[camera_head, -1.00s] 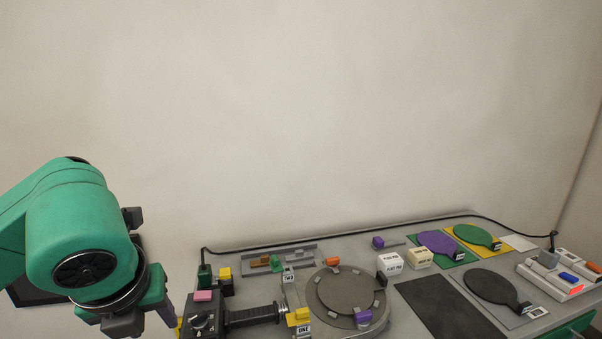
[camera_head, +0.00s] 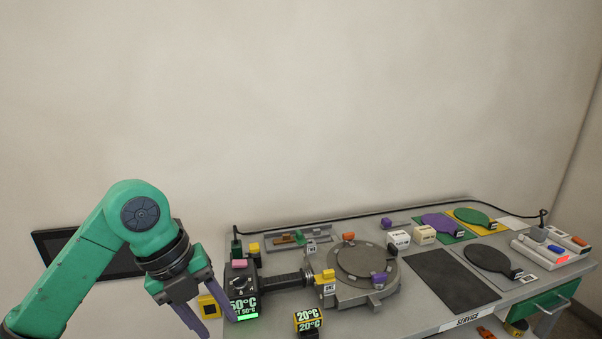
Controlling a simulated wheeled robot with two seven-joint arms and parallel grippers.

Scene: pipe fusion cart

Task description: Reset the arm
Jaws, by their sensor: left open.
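My left gripper (camera_head: 220,327) hangs from my green left arm at the lower left, beside the cart's left end. Its two purple fingers point down and are spread apart, with nothing seen between them. A yellow block (camera_head: 208,306) shows behind the fingers. The right finger overlaps the left side of the dark heater unit (camera_head: 243,282) in the picture; I cannot tell whether they touch. My right gripper is out of view.
The grey cart top (camera_head: 420,317) holds a round clamp fixture (camera_head: 366,262), a black mat (camera_head: 451,281), purple (camera_head: 438,222) and green (camera_head: 471,215) paddles, and a black paddle (camera_head: 487,259). A 20°C display block (camera_head: 308,323) stands at the front. A dark screen (camera_head: 55,243) is behind my arm.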

